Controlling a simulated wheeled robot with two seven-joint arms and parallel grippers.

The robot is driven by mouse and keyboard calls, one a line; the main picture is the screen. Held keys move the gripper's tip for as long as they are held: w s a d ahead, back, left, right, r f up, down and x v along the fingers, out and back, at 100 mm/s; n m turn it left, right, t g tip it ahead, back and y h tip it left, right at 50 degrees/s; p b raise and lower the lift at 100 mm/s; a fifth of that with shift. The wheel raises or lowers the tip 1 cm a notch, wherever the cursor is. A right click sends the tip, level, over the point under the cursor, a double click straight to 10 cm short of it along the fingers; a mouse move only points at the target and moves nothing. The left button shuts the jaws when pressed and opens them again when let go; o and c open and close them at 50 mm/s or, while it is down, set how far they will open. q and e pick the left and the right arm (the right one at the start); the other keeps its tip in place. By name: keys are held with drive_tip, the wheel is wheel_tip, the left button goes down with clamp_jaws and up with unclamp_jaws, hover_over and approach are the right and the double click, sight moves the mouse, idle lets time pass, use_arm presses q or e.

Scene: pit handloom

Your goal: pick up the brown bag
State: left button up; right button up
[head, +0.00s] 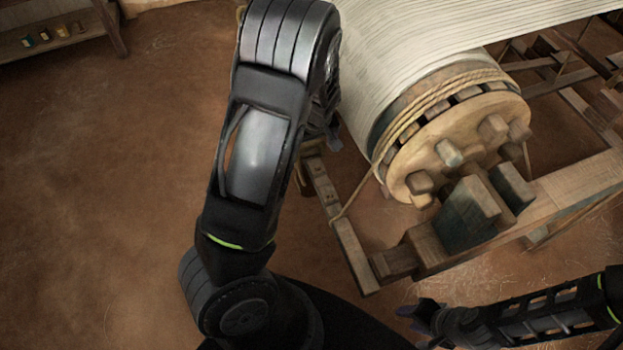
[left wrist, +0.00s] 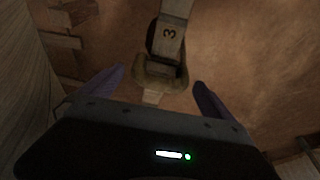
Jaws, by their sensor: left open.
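In the left wrist view, a small brownish, rounded shape that looks like the bag (left wrist: 147,74) is seen between and beyond the fingers of my left gripper (left wrist: 156,92). My left gripper is open, with a finger to either side in the picture and no visible contact.
The loom's wooden cloth roller (head: 440,150), wound with rope and pale cloth (head: 420,35), stands right of my left arm. A wooden frame beam (head: 555,205) runs below it. A shelf with small spools (head: 50,42) is at upper left. The brown floor at left is clear.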

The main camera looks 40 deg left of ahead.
use_arm(q)
drive_tip(key=x, duration=0.2)
drive_tip(key=shift+f, duration=0.35)
drive_tip(key=shift+s, duration=0.1)
drive_tip(key=shift+c, duration=0.3)
drive_tip(key=c, duration=1.7)
drive_tip(key=shift+r, duration=0.1)
drive_tip(key=shift+r, duration=1.75)
drive_tip(key=s+a, duration=0.3)
drive_tip(key=s, duration=0.2)
drive_tip(key=s+a, duration=0.3)
drive_tip(key=s, duration=0.1)
drive_tip(key=s+a, duration=0.4)
drive_tip(key=s, duration=0.1)
drive_tip(key=shift+s+a, duration=0.15)
drive_tip(key=shift+s, duration=0.15)
